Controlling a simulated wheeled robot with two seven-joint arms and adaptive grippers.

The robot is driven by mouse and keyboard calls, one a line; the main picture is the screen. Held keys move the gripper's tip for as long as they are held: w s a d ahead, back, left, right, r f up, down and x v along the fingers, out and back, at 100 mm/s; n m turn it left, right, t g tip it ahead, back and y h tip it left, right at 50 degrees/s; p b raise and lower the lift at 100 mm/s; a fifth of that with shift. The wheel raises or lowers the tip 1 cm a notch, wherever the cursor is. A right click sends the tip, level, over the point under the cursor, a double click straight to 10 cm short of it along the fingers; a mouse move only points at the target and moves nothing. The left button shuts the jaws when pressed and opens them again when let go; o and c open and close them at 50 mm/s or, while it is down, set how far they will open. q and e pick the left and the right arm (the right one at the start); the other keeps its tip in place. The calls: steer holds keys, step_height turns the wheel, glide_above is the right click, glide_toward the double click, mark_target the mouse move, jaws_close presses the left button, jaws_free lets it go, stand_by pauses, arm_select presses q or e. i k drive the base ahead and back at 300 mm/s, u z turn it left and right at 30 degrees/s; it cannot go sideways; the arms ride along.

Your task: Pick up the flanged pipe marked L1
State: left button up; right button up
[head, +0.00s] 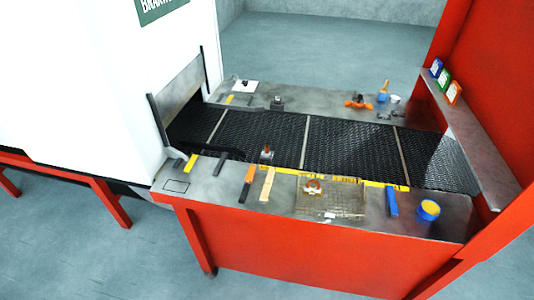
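No pipe with a readable L1 mark shows in the head view. A small orange ring-like piece (313,186) sits at the wire tray (345,204) on the near steel ledge. An orange piece with a dark top (358,101) stands on the far ledge. A small grey upright piece (266,154) is at the near edge of the belt. I cannot tell whether any of these is the flanged pipe. Neither of my grippers is in view.
The black mesh belt (352,146) runs from a white machine (95,75) to the red frame (495,60). The near ledge holds an orange-and-black tool (247,183), a wooden strip (268,184), a blue bar (392,201) and a blue-yellow can (428,210). Most of the belt is clear.

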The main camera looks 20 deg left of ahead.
mark_target(266, 155)
steer(key=u, duration=0.35)
steer(key=k, duration=0.4)
steer(key=u, duration=1.75)
steer(key=i, duration=1.5)
steer(key=z, duration=0.65)
